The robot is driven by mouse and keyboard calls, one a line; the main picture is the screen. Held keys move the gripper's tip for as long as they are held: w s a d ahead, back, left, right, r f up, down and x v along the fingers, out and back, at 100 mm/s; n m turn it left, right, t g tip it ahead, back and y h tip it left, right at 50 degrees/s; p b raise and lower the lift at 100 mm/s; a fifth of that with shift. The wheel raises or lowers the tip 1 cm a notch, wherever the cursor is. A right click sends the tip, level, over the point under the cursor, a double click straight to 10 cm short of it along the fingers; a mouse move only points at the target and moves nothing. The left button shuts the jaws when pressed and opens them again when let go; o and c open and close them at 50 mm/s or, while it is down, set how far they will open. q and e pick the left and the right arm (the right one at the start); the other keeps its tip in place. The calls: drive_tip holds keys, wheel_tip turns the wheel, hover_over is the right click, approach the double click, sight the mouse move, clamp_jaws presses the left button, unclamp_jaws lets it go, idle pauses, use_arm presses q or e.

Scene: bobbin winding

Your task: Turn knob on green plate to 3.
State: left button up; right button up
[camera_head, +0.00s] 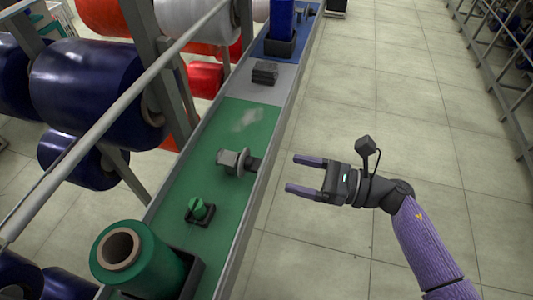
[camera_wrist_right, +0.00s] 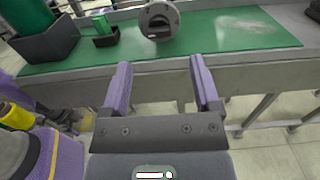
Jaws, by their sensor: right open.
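The green plate (camera_head: 213,140) covers a section of the long narrow bench. My left gripper is not in view.
A large green bobbin (camera_head: 130,260) stands in a black holder at the near end. Racks of blue, white and red bobbins line the left.

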sight(253, 164)
drive_tip(key=x, duration=0.7)
drive_tip(key=shift+s+d, duration=0.1)
clamp_jaws()
